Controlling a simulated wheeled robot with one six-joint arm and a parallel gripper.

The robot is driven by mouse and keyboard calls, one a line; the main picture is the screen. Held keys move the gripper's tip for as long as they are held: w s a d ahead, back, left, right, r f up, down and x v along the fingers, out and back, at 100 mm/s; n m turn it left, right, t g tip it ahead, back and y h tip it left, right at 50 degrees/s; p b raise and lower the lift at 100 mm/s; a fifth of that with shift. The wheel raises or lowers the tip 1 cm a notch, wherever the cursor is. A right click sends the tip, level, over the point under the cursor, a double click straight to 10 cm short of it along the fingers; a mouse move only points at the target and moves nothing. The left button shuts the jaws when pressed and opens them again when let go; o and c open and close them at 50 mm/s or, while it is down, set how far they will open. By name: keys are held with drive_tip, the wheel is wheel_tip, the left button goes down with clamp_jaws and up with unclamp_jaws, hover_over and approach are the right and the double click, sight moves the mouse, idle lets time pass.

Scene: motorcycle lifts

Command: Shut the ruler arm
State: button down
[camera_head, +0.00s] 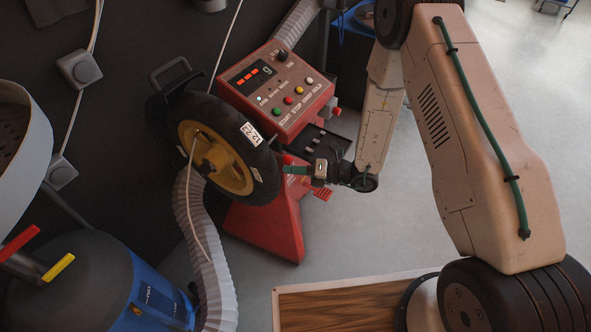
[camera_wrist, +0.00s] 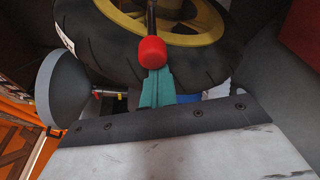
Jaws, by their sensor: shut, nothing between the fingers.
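The red balancer (camera_head: 275,95) carries a black-tyred wheel with a yellow rim (camera_head: 215,155). The wheel also shows in the wrist view (camera_wrist: 100,45). A red ball knob (camera_wrist: 151,52) on a dark rod, which looks like the ruler arm's end, stands in front of the tyre. In the head view a small red spot (camera_head: 288,160) beside the tyre appears to be this knob. My gripper (camera_head: 286,170) is at the tyre's right side. Its teal fingers (camera_wrist: 157,76) are shut and empty, their tips right by the knob. Whether they touch it, I cannot tell.
A blue drum (camera_head: 85,285) and a pale ribbed hose (camera_head: 205,250) stand at the lower left. A control panel with buttons (camera_head: 290,95) tops the balancer. A wood-topped surface (camera_head: 340,305) lies at the bottom. Grey floor (camera_head: 400,210) is open to the right.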

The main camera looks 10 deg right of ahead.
drive_tip(key=w+d, duration=0.4)
drive_tip(key=w, duration=0.2)
drive_tip(key=shift+d, duration=0.35)
